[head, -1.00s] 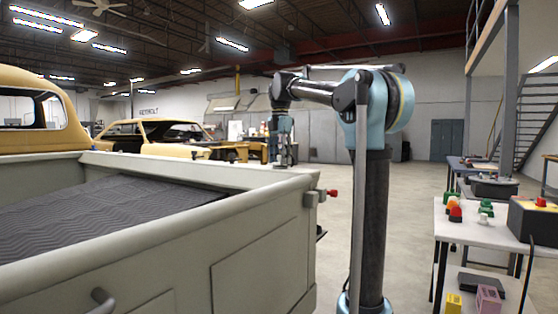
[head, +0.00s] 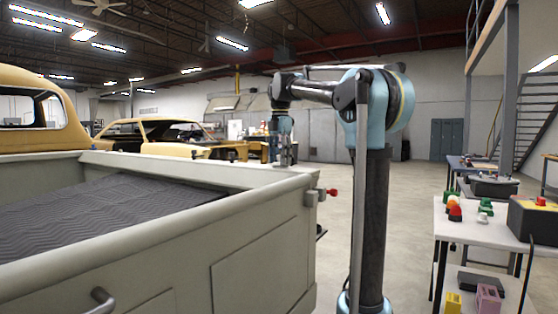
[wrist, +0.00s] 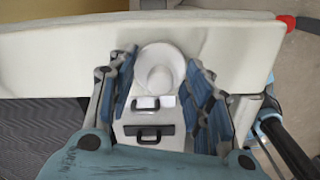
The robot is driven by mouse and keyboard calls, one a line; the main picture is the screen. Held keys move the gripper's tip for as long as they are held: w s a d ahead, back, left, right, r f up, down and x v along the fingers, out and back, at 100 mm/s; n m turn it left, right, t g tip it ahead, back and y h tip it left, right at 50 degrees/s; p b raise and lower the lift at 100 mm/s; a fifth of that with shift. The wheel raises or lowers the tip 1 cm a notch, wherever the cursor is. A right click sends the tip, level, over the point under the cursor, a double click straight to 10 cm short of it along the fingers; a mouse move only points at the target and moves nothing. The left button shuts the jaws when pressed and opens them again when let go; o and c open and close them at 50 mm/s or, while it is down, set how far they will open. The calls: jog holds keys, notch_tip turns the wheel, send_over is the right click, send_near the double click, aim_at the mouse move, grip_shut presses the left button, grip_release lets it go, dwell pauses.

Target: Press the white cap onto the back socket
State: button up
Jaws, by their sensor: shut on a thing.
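My gripper (head: 285,157) hangs over the top rail of the pale truck bed (head: 232,182), near its far corner. In the wrist view its two blue-padded fingers (wrist: 160,92) stand on either side of a round white piece, which looks like the white cap (wrist: 161,68). The gripper is shut on it. The cap is seen against the pale rail (wrist: 60,52); I cannot tell whether it touches anything beneath. The back socket cannot be made out in either view. In the head view the cap is too small to tell apart.
A red knob (head: 331,192) sticks out from the bed's corner and shows in the wrist view (wrist: 287,21). A dark ribbed liner (head: 110,215) fills the bed. At right, a white table (head: 480,228) holds coloured buttons and a control box (head: 534,219).

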jog(key=o, duration=0.9)
jog(key=shift+o, duration=0.2)
jog(key=o, duration=0.5)
jog(key=shift+r, duration=0.1)
jog(key=shift+r, duration=3.4)
